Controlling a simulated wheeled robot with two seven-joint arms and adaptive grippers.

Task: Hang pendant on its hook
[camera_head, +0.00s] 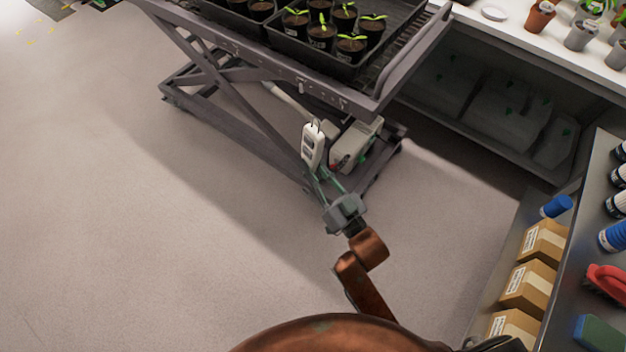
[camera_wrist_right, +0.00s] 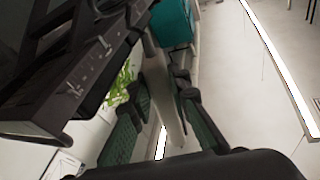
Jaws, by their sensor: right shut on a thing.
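The pendant (camera_head: 311,146) is a slim white handset with dark buttons and a small loop at its top. It stands roughly upright in my right gripper (camera_head: 322,176), whose green-padded fingers are shut on its lower end. It is in front of the grey lift cart's edge, below the rail (camera_head: 270,68). Small pale hook-like marks (camera_head: 342,105) show on that rail; which is its hook I cannot tell. The pendant appears apart from the rail. In the right wrist view the two fingers (camera_wrist_right: 157,100) flank a pale upright shape. My left gripper is out of view.
The cart carries a black tray (camera_head: 345,72) of potted seedlings. A white and red unit (camera_head: 355,142) sits under the cart, close behind the pendant. A shelf with boxes (camera_head: 529,285) and bottles stands at right. The floor at left is clear.

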